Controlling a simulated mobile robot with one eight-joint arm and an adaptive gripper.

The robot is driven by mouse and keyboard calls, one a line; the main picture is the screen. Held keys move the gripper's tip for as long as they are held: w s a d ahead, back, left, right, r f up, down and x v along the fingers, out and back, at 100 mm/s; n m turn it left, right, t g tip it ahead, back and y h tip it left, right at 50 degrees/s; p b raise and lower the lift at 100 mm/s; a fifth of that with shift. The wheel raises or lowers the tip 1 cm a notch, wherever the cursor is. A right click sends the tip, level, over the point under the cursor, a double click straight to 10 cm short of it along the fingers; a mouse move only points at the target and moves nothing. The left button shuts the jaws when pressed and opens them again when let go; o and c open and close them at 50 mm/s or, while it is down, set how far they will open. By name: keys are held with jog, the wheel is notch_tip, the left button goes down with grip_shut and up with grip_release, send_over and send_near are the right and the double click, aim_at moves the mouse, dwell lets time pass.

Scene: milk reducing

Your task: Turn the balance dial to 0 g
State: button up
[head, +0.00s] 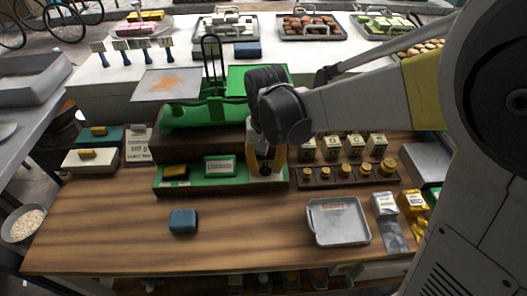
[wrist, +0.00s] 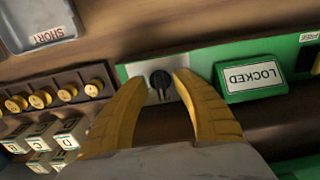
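The balance dial (wrist: 161,80) is a black knob with a pointer on a pale plate at one end of a green panel. In the wrist view my gripper (wrist: 160,80) has its two yellow fingers apart, one on each side of the dial. I cannot tell whether they touch it. The dial's markings are too small to read. In the head view my gripper (head: 265,165) points down at the right end of the panel and partly hides the plate. The green balance (head: 190,118) stands behind, with a grey pan on its left.
A LOCKED sign (wrist: 252,77) sits beside the dial on the panel. A rack of brass weights (head: 346,175) and lettered blocks (head: 355,147) stand to the right. A grey SHORT tray (head: 338,222) and a blue block (head: 183,221) lie in front. The front left wood is clear.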

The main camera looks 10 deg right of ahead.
grip_shut()
jog(key=shift+n, duration=0.3)
jog(key=n+p, duration=0.1)
jog(key=n, duration=0.4)
jog(key=shift+d+n, duration=0.1)
jog(key=shift+n, duration=0.2)
jog(key=n, duration=0.5)
jog(key=shift+n, duration=0.3)
